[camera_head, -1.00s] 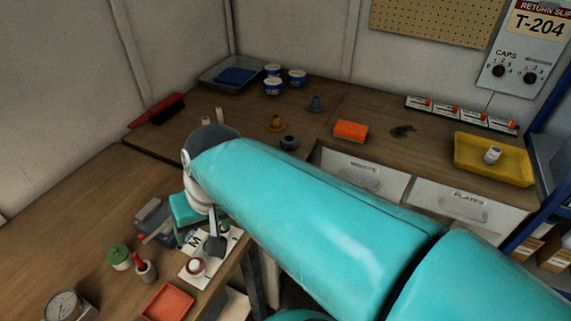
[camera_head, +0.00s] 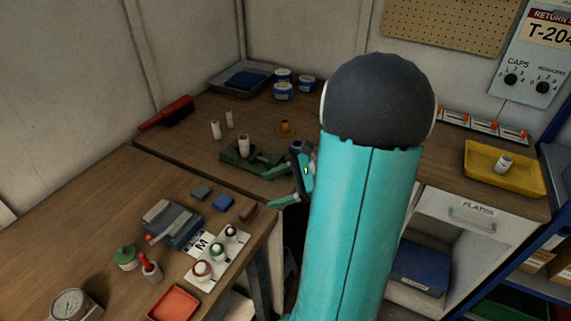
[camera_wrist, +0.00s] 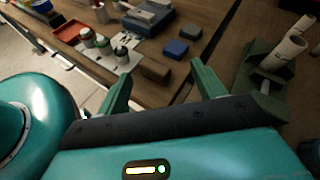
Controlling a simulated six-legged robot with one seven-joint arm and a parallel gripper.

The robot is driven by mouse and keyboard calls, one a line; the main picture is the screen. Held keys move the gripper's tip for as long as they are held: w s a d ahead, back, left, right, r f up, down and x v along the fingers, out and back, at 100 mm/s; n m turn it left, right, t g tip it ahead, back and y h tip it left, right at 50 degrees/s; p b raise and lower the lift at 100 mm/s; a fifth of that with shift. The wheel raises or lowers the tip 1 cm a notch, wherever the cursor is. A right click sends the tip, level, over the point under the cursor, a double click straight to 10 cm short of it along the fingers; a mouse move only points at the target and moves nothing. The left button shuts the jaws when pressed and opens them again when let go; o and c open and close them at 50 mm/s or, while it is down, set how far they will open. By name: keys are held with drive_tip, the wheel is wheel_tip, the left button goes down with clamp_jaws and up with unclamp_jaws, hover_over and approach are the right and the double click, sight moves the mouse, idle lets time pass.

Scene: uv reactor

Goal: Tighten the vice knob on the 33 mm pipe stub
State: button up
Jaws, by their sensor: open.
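A green vice (camera_head: 240,157) stands on the back bench, with a white pipe stub (camera_head: 243,145) upright at it. My gripper (camera_head: 267,192) is open and empty, just to the front right of the vice, near the bench corner. In the wrist view the green vice (camera_wrist: 250,88) is at the right, beside my right finger, with a white pipe stub (camera_wrist: 283,52) tilted in the picture. My gripper's fingers (camera_wrist: 162,70) are spread with nothing between them. The vice knob cannot be made out clearly. My arm hides the bench to the right of the gripper.
On the left bench are a grey clamp-like tool (camera_head: 173,224), a white card marked M (camera_head: 205,245) with capped bottles, and small blocks (camera_head: 224,202). A yellow tray (camera_head: 520,180) is at the right.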

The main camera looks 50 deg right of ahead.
drive_tip(key=s+d+f+m+t+h, duration=0.35)
drive_tip(key=d+m, duration=0.25)
drive_tip(key=d, duration=0.2)
drive_tip(key=s+d+f+m+t+h, duration=0.25)
drive_tip(key=s+d+m+t, duration=0.2)
drive_tip(key=d, duration=0.45)
drive_tip(key=shift+m+t+y, duration=0.25)
drive_tip(key=shift+t+y, duration=0.15)
drive_tip(key=x, duration=1.4)
drive_tip(key=shift+w+f, duration=0.1)
drive_tip(key=shift+f, duration=0.1)
drive_tip(key=c, duration=1)
